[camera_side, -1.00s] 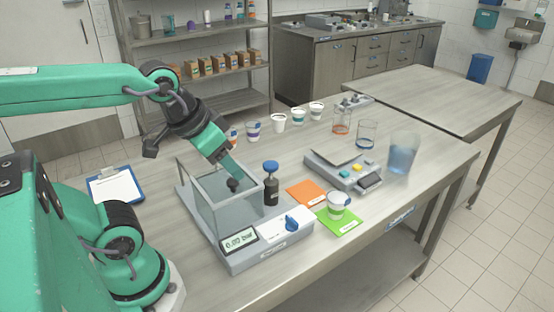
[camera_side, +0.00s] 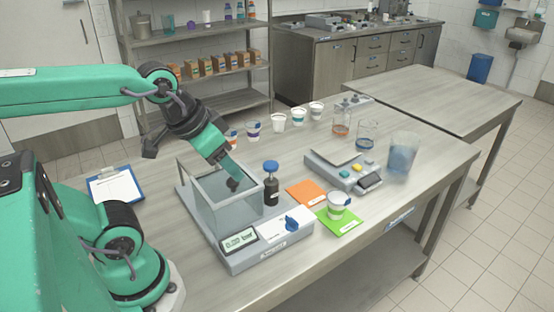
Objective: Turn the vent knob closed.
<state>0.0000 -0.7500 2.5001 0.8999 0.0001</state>
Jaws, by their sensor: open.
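The vent knob, a small blue knob (camera_side: 292,223), sits on the white front panel (camera_side: 276,230) of the grey machine, right of its display (camera_side: 239,239). The display's reading is too small to read surely. A clear open-topped box (camera_side: 218,208) stands on the machine behind the panel. My gripper (camera_side: 232,185) points down at the box, behind and left of the knob and apart from it. It holds nothing that I can see. Its fingertips are small and dark, and I cannot tell how deep in the box they are.
A dark bottle with a blue cap (camera_side: 270,184) stands right of the box. A white cup (camera_side: 338,206) stands on a green mat (camera_side: 345,224) beside an orange mat (camera_side: 306,192).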

